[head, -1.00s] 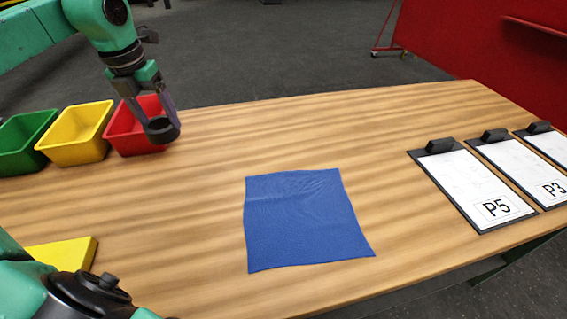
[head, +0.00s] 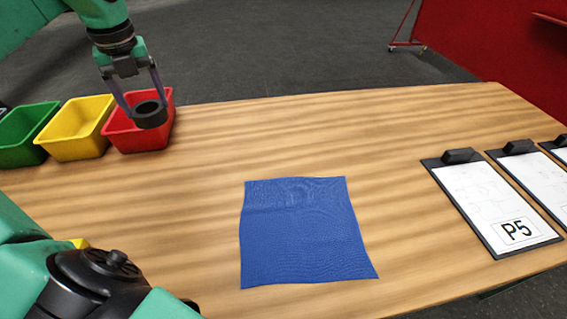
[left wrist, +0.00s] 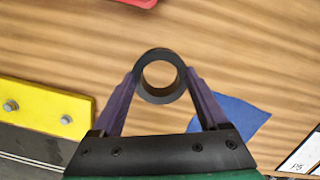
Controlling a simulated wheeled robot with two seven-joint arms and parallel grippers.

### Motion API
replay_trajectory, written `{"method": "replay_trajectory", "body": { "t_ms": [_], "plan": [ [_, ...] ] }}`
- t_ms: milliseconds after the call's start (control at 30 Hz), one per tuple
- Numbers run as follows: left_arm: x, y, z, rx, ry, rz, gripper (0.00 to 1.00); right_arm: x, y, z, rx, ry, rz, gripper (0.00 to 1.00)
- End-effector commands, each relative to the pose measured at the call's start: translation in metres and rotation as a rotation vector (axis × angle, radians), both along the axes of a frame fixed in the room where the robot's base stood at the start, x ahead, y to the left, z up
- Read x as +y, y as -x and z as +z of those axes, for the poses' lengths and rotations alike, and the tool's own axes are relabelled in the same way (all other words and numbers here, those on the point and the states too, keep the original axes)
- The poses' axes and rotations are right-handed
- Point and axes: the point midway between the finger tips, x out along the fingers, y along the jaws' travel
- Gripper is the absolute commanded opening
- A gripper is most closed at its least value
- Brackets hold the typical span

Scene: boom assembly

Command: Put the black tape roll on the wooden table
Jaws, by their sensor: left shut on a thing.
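My left gripper (head: 143,105) is shut on the black tape roll (head: 150,116) and holds it in front of the red bin in the head view. In the left wrist view the tape roll (left wrist: 160,92) sits between the two fingertips, with wood grain seen through its hole. The roll appears to be above the wooden table (head: 300,125), though the exact height is hard to tell. The fingers of my right gripper are not in view.
A red bin (head: 118,130), a yellow bin (head: 75,128) and a green bin (head: 22,135) stand at the left. A blue cloth (head: 305,232) lies mid-table. Clipboards, one marked P5 (head: 488,203), lie at the right. The wood around the cloth is clear.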

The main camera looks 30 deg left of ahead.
Motion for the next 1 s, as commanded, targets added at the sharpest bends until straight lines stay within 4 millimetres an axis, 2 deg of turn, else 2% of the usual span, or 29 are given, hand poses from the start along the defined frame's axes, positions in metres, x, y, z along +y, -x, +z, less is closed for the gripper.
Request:
{"method": "replay_trajectory", "body": {
  "t_ms": [33,133,267,367,467,600,700,767,867,1000],
  "plan": [
    [-0.003,-0.001,-0.004,-0.009,0.012,-0.003,0.00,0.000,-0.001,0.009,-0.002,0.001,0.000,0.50],
    [-0.010,-0.005,-0.019,-0.012,0.012,-0.015,0.00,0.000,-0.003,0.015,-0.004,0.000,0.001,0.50],
    [-0.022,-0.015,-0.029,-0.012,0.006,-0.039,0.00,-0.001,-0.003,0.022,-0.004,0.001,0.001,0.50],
    [-0.044,-0.032,-0.032,-0.013,0.005,-0.093,0.00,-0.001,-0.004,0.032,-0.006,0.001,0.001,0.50],
    [-0.078,-0.059,-0.024,-0.015,0.004,-0.181,0.00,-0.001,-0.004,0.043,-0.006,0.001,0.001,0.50],
    [-0.126,-0.092,0.004,-0.012,0.004,-0.299,0.00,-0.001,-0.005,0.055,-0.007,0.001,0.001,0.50],
    [-0.147,-0.105,0.022,-0.009,0.005,-0.347,0.00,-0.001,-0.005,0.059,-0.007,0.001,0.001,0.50],
    [-0.153,-0.109,0.026,-0.007,0.006,-0.360,0.00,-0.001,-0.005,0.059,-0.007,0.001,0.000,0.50],
    [-0.156,-0.110,0.012,-0.002,0.009,-0.368,0.00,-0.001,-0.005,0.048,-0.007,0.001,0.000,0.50],
    [-0.156,-0.110,-0.038,0.000,0.011,-0.368,0.00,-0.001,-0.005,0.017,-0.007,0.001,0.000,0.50]
  ]
}}
